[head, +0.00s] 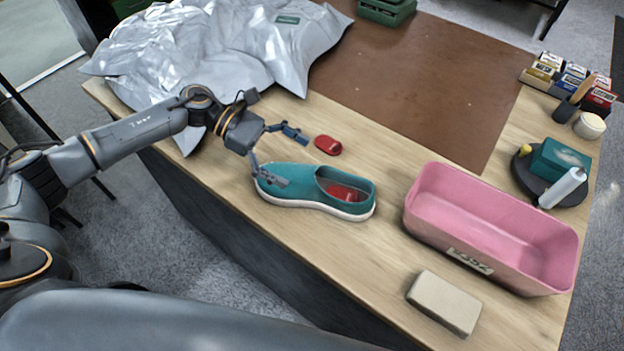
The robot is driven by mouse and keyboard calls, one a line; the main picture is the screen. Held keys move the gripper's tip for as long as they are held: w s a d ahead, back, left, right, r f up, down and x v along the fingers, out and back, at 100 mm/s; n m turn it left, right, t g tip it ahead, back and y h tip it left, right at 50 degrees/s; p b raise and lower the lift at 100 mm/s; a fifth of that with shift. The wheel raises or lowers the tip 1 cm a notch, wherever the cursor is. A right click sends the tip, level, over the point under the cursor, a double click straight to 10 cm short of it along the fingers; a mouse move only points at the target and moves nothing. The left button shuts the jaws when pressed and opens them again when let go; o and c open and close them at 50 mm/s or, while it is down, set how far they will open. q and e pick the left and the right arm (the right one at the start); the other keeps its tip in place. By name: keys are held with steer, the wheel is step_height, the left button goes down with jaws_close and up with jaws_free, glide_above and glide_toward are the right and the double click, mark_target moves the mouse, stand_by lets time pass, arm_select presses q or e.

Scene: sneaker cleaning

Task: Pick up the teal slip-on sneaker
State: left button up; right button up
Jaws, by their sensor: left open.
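The teal slip-on sneaker (300,184) lies on its white sole on the light wood table, toe to the left and heel to the right. Something red shows inside its opening. My left gripper (283,157) is open at the toe end, its two fingers spread apart. One finger overlaps the near side of the toe in the picture; the other is beyond the shoe, near a small red object (328,145). I cannot tell whether the near finger touches the shoe. My right gripper is not in view.
A pink tub (425,215) stands right of the sneaker, with a beige block (444,302) in front of it. A silver plastic bag (215,45) covers the back left. A brown mat (420,70) lies behind. Small boxes (545,66) and a dark round tray (522,178) stand at right.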

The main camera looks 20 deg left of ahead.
mark_target(317, 172)
arm_select(q)
steer(key=x, duration=0.2)
steer(key=shift+w+d+p, duration=0.1)
steer(key=shift+d+p, duration=0.2)
steer(key=shift+d+f, duration=0.2)
steer(key=p+x, duration=0.2)
steer(key=p, duration=0.1)
steer(key=shift+d+r, duration=0.2)
steer(key=shift+d, duration=0.1)
steer(key=shift+p+x, duration=0.4)
steer(key=shift+x, duration=0.7)
steer(key=shift+d+f, duration=0.2)
steer(key=shift+f, duration=0.2)
steer(key=shift+c, duration=1)
steer(key=c, duration=1.8)
steer(key=shift+o, duration=0.2)
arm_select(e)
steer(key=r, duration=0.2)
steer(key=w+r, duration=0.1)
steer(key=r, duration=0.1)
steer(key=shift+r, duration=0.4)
